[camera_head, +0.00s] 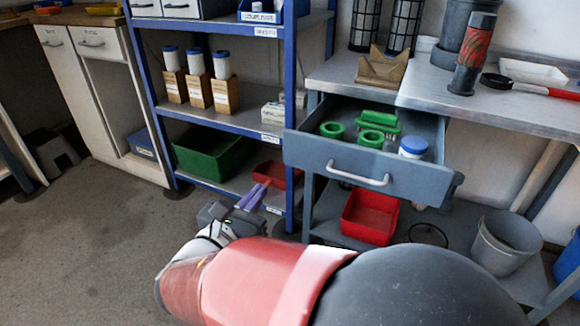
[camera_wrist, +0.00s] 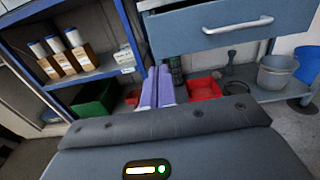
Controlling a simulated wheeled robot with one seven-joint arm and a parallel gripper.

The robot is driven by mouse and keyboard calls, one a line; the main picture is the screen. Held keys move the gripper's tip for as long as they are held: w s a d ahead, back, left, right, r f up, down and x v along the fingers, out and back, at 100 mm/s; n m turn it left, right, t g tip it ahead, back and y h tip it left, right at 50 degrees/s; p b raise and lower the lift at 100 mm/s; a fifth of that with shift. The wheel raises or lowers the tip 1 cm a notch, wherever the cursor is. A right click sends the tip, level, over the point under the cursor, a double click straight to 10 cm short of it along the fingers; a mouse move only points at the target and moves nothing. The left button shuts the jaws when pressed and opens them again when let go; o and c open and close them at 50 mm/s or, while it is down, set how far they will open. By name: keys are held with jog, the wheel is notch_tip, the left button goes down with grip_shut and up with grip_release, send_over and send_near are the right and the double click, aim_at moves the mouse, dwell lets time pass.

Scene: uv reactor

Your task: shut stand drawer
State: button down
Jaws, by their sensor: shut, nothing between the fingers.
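The stand drawer (camera_head: 335,159) is grey-blue with a pale bar handle (camera_head: 357,174) and stands open under the metal worktop. It holds green ring-shaped parts (camera_head: 370,138) and a white jar with a blue lid (camera_head: 413,147). In the wrist view the drawer front (camera_wrist: 195,32) and its handle (camera_wrist: 238,25) show at the top. My gripper (camera_head: 256,197) has purple fingers and is shut and empty. It is to the left of the drawer and lower in the head view, apart from it. In the wrist view the fingers (camera_wrist: 157,88) point up towards the space below the drawer's left end.
A blue-framed shelf (camera_head: 290,110) stands left of the drawer, with a green crate (camera_head: 212,155) low down. A red bin (camera_head: 370,218) and a grey bucket (camera_head: 503,243) sit below the worktop (camera_head: 445,95). Open floor (camera_head: 90,240) lies at left.

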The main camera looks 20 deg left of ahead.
aim_at(325, 111)
jog(key=w, duration=0.9)
jog(key=w+d, duration=0.1)
jog(key=w, duration=0.3)
jog(key=shift+w+d, duration=0.1)
jog(key=shift+w, duration=0.1)
jog(key=shift+w, duration=0.55)
jog(key=w, duration=0.7)
jog(key=w+d, duration=0.1)
jog(key=w, duration=0.7)
jog(key=w+d, duration=0.1)
jog(key=w, duration=0.7)
jog(key=shift+w, duration=0.25)
jog(key=shift+w+r, duration=0.1)
jog(key=shift+r, duration=0.15)
